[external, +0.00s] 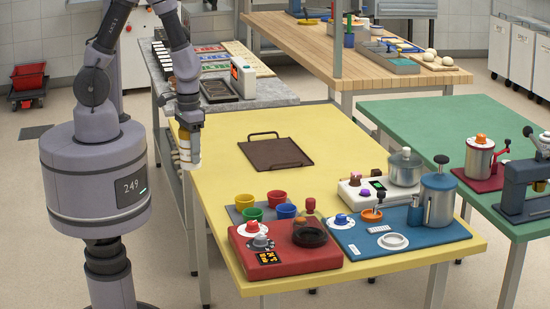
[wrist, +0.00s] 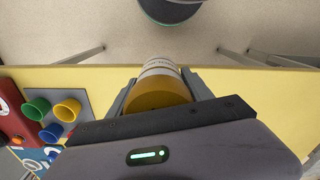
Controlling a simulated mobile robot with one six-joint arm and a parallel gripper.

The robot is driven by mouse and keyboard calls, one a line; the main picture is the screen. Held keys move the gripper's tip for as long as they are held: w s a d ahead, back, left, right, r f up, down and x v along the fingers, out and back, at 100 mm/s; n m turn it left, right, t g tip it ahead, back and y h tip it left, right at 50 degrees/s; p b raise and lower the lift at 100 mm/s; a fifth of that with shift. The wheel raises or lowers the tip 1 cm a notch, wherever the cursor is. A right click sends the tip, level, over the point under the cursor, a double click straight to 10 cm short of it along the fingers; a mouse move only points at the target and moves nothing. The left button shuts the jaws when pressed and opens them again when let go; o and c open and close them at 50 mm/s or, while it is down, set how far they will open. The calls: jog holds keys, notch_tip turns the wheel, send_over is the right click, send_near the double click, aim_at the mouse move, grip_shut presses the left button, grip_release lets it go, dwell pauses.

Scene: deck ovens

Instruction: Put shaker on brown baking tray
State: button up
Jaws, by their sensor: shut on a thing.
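The shaker (external: 189,152) is white with a yellow-orange part and hangs upright in my gripper (external: 190,130) at the left edge of the yellow table. My gripper is shut on it. In the wrist view the shaker (wrist: 160,85) shows its yellow-orange end between the fingers, with a pale banded body beyond. The brown baking tray (external: 276,153) lies flat on the yellow table, to the right of my gripper, with a handle at each end. It looks empty. The tray does not show in the wrist view.
The yellow table (external: 225,175) is clear between shaker and tray. Several coloured cups (external: 278,198) stand nearer the front, beside a red appliance (external: 285,250) and a blue appliance (external: 400,235). A grey counter (external: 265,93) stands behind, and a green table (external: 430,115) to the right.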

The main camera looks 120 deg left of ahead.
jog(key=shift+s+d, duration=0.1)
jog(key=shift+s, duration=0.1)
jog(key=a+m+p, duration=0.3)
jog(key=a+m, duration=0.2)
jog(key=a, duration=1)
jog(key=b, duration=0.3)
send_over(268, 157)
jog(key=shift+d+f, duration=0.2)
jog(key=shift+f, duration=0.25)
notch_tip(268, 157, down, 4)
jog(key=shift+w+a+r+b, duration=0.1)
jog(key=shift+r+b, duration=0.1)
jog(key=shift+b, duration=0.4)
jog(key=shift+r, duration=0.15)
jog(key=o, duration=1.6)
jog(key=shift+f, duration=0.2)
